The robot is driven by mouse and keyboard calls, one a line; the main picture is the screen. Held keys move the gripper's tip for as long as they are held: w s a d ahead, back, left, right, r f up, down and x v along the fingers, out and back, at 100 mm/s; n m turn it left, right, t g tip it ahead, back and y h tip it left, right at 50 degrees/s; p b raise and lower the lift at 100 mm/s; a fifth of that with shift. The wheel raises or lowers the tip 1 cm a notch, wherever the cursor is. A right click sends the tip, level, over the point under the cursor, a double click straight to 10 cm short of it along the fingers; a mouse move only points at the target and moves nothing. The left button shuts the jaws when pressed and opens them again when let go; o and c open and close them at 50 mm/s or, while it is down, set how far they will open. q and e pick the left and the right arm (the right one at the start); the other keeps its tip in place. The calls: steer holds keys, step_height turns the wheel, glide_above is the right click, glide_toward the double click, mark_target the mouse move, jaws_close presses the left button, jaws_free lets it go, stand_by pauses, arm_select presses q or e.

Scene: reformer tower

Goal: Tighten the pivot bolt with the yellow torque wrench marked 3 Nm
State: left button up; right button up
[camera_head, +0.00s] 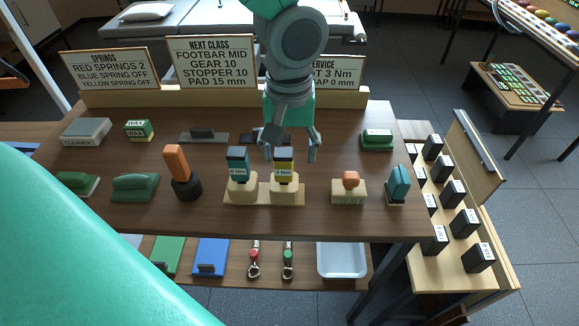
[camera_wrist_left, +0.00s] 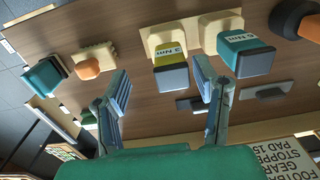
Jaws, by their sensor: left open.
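The yellow torque wrench marked 3 Nm (camera_head: 284,167) stands upright in a pale wooden holder (camera_head: 263,194) on the table. Its dark cap and yellow band also show in the left wrist view (camera_wrist_left: 170,66). A teal torque wrench (camera_head: 238,165) stands in the same holder just to its left. My left gripper (camera_head: 291,150) is open and empty, with its fingers pointing down above and behind the yellow wrench. In the left wrist view the yellow wrench lies between the two fingers (camera_wrist_left: 160,95), apart from them. The pivot bolt is not identifiable, and my right gripper is not in view.
An orange-handled tool in a black base (camera_head: 182,172) stands left of the holder. A wooden brush with an orange knob (camera_head: 350,188) and a teal block (camera_head: 398,184) stand right. Signs (camera_head: 211,62) line the back. A lower shelf holds a white tray (camera_head: 341,261).

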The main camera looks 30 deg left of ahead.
mark_target(283, 172)
arm_select(q)
steer(key=shift+w+f, duration=0.2)
steer(key=shift+f, duration=0.55)
steer(key=f, duration=0.2)
steer(key=a+f, duration=0.1)
steer(key=f, duration=0.1)
steer(key=a+f+b, duration=0.1)
steer(key=shift+w+a+f, duration=0.1)
steer(key=shift+a+f, duration=0.1)
steer(key=shift+f, duration=0.2)
steer(key=shift+d+f, duration=0.15)
steer(key=shift+d, duration=0.65)
steer(key=shift+d+r, duration=0.1)
steer(key=shift+r, duration=0.1)
steer(key=shift+c, duration=1.2)
steer(key=c, duration=0.7)
steer(key=shift+a, duration=0.25)
jaws_close()
steer(key=shift+a, duration=0.3)
